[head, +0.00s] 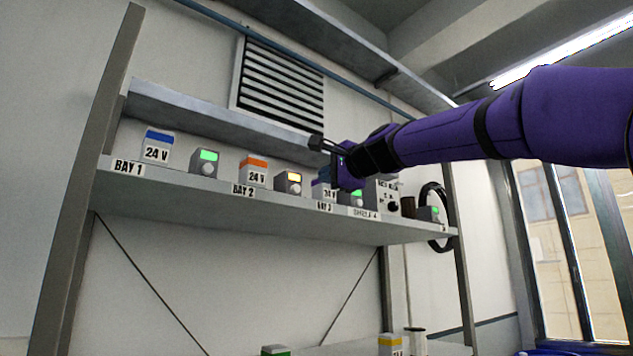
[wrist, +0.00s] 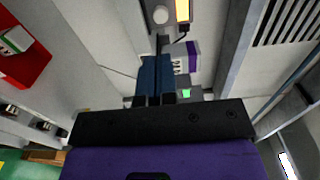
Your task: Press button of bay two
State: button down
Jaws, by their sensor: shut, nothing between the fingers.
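The bay two unit (head: 289,183) is a small grey box with a lit orange-yellow panel and a round knob-like button on its front. It stands on the shelf right of the orange-topped 24 V block (head: 253,173) above the BAY 2 label (head: 243,190). In the wrist view, its lit panel (wrist: 183,10) and pale round button (wrist: 160,14) show at the top edge, beyond the fingertips. My gripper (head: 317,143) is shut and empty, above and right of the unit in the head view. The closed fingers (wrist: 158,45) point towards the button; a gap appears to remain.
The bay 1 unit (head: 205,162) has a green light, beside a blue-topped 24 V block (head: 156,147). Bay 3's purple-topped block (head: 322,189) is partly hidden by my gripper. An upper shelf (head: 210,112) runs behind, below a wall vent (head: 280,85).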

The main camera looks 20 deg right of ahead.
jog(key=v, duration=0.2)
jog(key=shift+s+d, duration=0.1)
jog(key=shift+s, duration=0.15)
jog(key=shift+f, duration=0.1)
dwell(5.0)
jog(key=s+d+f+n+g+h, duration=0.1)
jog(key=s+f+n+g, duration=0.3)
jog(key=s+f, duration=0.5)
jog(key=s+d+f+n+g+h, duration=0.1)
jog(key=s+f+n, duration=0.4)
jog(key=f, duration=1.6)
jog(key=s+d+f+n+g+h, duration=0.2)
jog(key=s+f+n+g, duration=0.3)
jog(key=s+f, duration=0.9)
jog(key=shift+f+g+h, duration=0.7)
jog(key=shift+f+g, duration=0.05)
jog(key=shift+g, duration=0.05)
